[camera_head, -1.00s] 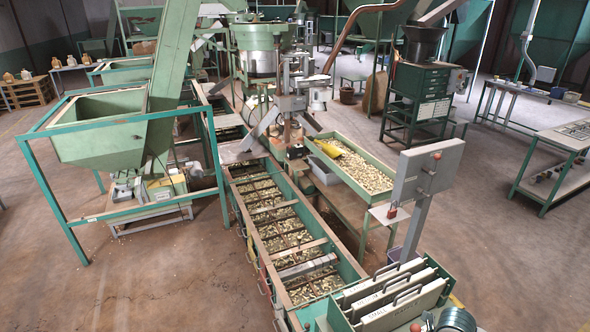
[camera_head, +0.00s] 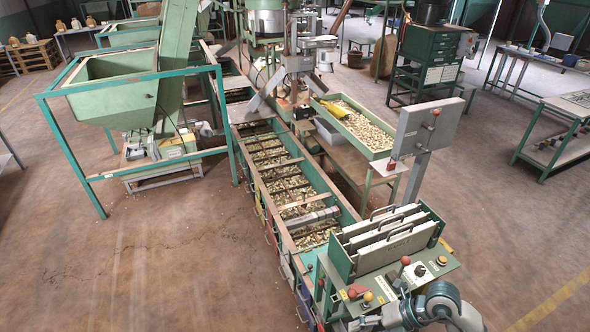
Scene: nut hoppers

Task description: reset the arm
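A grey jointed arm (camera_head: 440,303), which looks like my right arm, shows at the bottom edge, right of centre. It lies in front of the green control panel (camera_head: 440,267). A pale grey part at its left end may be my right gripper (camera_head: 368,322), but it is cut by the frame edge and its fingers cannot be made out. I cannot tell whether it holds anything or touches the panel. My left arm and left gripper are not in view.
Labelled upright plates in a green holder (camera_head: 427,234) stand behind the panel, by a grey box on a post (camera_head: 427,130). The long nut trough (camera_head: 333,189) runs away from them. A green hopper (camera_head: 112,90) stands left. Floor is clear at lower left and right.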

